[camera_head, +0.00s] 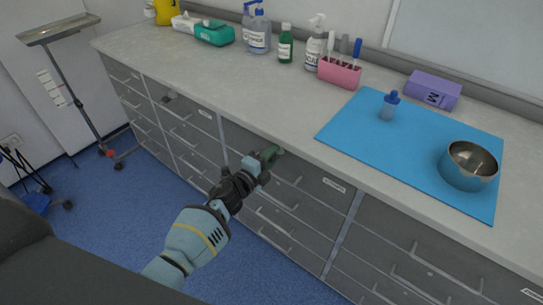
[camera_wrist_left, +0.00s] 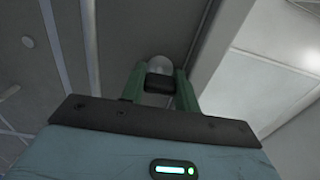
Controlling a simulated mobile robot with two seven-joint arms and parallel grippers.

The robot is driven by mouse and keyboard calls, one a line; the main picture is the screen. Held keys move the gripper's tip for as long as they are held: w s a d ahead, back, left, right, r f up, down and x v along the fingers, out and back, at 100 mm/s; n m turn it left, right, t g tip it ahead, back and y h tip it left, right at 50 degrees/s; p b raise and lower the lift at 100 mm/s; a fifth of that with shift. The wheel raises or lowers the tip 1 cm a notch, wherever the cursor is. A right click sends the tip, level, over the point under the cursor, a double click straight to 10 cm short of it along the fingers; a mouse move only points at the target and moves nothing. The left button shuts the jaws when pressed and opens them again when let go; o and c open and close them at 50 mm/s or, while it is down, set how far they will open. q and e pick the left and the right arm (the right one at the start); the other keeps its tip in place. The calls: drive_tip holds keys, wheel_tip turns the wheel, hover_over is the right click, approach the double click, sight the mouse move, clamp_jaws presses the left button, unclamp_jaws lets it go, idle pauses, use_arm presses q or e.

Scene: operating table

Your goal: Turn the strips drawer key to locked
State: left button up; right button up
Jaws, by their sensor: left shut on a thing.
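My left gripper (camera_head: 268,155) is at the front of a top drawer (camera_head: 310,181) in the grey cabinet row, just under the counter edge. In the left wrist view its two green fingers (camera_wrist_left: 160,85) are closed around a small dark piece, the key (camera_wrist_left: 160,88). A pale round lock face (camera_wrist_left: 160,66) shows just beyond the key on the drawer front. The fingers hide much of the key, and I cannot tell its turn angle. The drawer appears closed; its small label is too small to read. My right gripper is not in view.
The counter (camera_head: 290,110) holds bottles, a pink rack (camera_head: 339,72), a blue mat (camera_head: 420,150) with a steel bowl (camera_head: 468,166), and a purple box (camera_head: 433,90). Drawer handles jut out around my gripper. A wheeled stand (camera_head: 75,90) is at the left. Blue floor in front is clear.

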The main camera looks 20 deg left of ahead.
use_arm(q)
drive_tip(key=o, duration=1)
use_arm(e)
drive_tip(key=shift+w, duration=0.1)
use_arm(q)
drive_tip(key=shift+r, duration=0.15)
